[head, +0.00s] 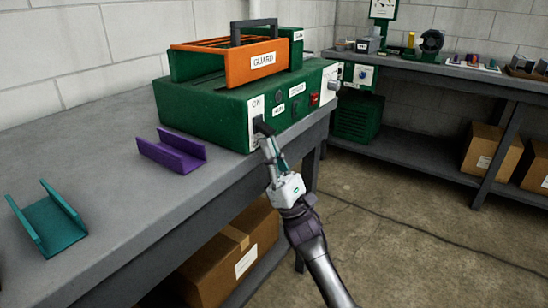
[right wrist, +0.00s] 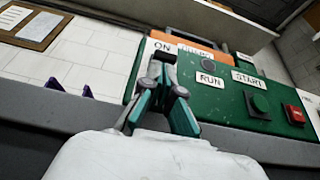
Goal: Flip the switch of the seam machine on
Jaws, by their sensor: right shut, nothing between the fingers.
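The seam machine (head: 205,115) is a green box on the grey bench, with an orange guard on top. At the left end of its front is a white switch plate (head: 255,104) marked ON at the top; the ON label also shows in the right wrist view (right wrist: 161,46). My right gripper (head: 264,130) is shut and empty, its dark fingertips in front of this plate, just below the ON marking. In the right wrist view the fingertips (right wrist: 163,62) cover the switch lever, so its position and any contact cannot be told. My left gripper is not in view.
Right of the plate are RUN and START labels, a green button (right wrist: 260,104) and a red switch (head: 314,99). A purple channel (head: 172,152) and a teal channel (head: 48,222) lie on the bench. A cardboard box (head: 232,262) sits below. Open floor lies to the right.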

